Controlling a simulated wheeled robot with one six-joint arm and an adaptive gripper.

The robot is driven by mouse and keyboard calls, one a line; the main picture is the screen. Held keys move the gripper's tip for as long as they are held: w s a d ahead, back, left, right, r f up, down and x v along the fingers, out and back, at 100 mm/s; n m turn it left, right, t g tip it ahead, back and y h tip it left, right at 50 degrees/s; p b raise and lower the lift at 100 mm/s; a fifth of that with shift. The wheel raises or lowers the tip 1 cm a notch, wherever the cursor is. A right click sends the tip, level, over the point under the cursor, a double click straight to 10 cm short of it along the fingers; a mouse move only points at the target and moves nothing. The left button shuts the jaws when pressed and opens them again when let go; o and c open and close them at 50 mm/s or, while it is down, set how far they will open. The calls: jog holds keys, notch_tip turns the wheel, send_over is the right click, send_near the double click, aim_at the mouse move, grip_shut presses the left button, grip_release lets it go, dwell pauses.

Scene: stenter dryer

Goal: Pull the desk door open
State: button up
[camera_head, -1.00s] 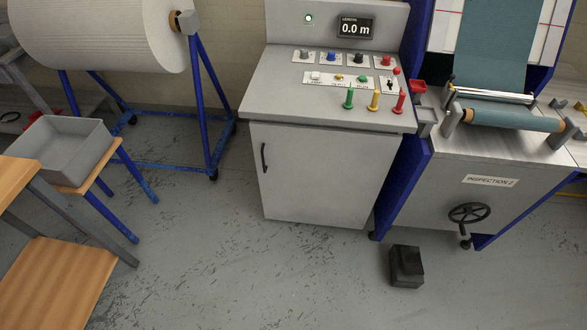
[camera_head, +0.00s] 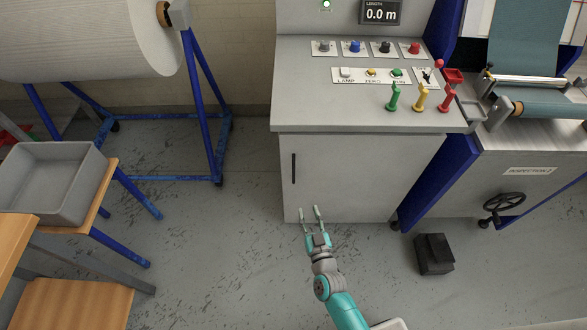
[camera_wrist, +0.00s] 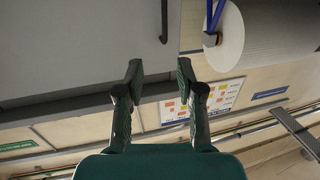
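The grey control desk has a closed front door (camera_head: 350,180) with a dark vertical handle (camera_head: 294,168) near its left edge. My gripper (camera_head: 311,210) is in front of the lower left part of the door, below the handle and a little to its right in the head view. Its two fingers are spread with nothing between them. In the wrist view, my gripper (camera_wrist: 158,68) shows open fingers, and the handle (camera_wrist: 164,20) stands at the top, beyond the fingertips and apart from them. The door (camera_wrist: 80,45) fills the upper left there.
A black pedal block (camera_head: 434,254) lies on the floor right of the door. The inspection machine with a handwheel (camera_head: 504,202) stands at the right. A blue roll stand (camera_head: 210,130) and a grey bin (camera_head: 50,185) are at the left. The floor left of the desk is clear.

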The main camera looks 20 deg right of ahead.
send_near(294, 170)
jog(key=shift+h, duration=0.3)
jog(key=w, duration=0.7)
jog(key=w+d, duration=0.1)
jog(key=w, duration=0.2)
jog(key=shift+w+f, duration=0.1)
jog(key=shift+w, duration=0.15)
grip_shut()
